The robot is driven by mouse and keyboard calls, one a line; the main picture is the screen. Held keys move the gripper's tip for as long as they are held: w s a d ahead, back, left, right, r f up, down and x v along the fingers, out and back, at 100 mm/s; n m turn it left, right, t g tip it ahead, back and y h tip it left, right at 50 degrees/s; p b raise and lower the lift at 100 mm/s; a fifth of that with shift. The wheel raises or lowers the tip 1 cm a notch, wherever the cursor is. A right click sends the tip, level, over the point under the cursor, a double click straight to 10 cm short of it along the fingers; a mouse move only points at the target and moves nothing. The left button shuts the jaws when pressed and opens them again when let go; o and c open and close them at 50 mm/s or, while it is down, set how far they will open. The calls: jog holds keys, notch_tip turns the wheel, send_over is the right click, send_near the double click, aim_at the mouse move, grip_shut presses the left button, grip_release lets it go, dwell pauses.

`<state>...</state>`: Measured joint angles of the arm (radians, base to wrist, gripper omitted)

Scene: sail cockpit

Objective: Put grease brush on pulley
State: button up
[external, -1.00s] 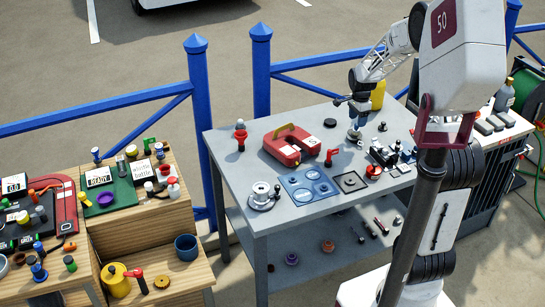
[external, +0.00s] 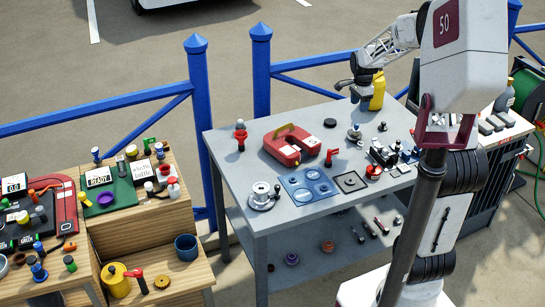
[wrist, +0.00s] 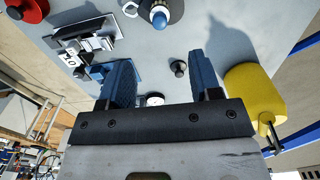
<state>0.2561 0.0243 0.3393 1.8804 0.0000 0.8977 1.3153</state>
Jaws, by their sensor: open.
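My gripper (external: 361,96) is open and empty, raised above the back of the grey table. In the wrist view its two blue fingers are spread apart (wrist: 160,78). A small upright thing with a blue and white tip (wrist: 159,16), likely the grease brush, stands on a grey round base (wrist: 172,8), likely the pulley. In the external view they are the small blue-topped piece (external: 355,128) and its grey base (external: 354,138), below my gripper. Their exact seating is too small to tell.
A yellow bottle (external: 377,92) stands close to my gripper and beside the right finger in the wrist view (wrist: 255,95). A blue fence runs behind.

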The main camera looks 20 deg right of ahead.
jog(key=s+a+r+n+t, duration=0.1)
jog(key=s+a+r+n, duration=0.45)
jog(key=s, duration=0.35)
jog(key=s+a+r+n, duration=0.4)
jog(key=s+a+r, duration=0.15)
jog(key=s, duration=0.35)
jog(key=s+a+n, duration=0.3)
jog(key=s+n, duration=0.1)
jog(key=s, duration=0.5)
jog(key=s+a+n+t, duration=0.1)
jog(key=s+a+n, duration=0.2)
jog(key=s, duration=0.7)
jog(key=shift+s+f+n+t, duration=0.15)
jog(key=shift+s+n+t, duration=0.15)
jog(key=shift+n, duration=0.35)
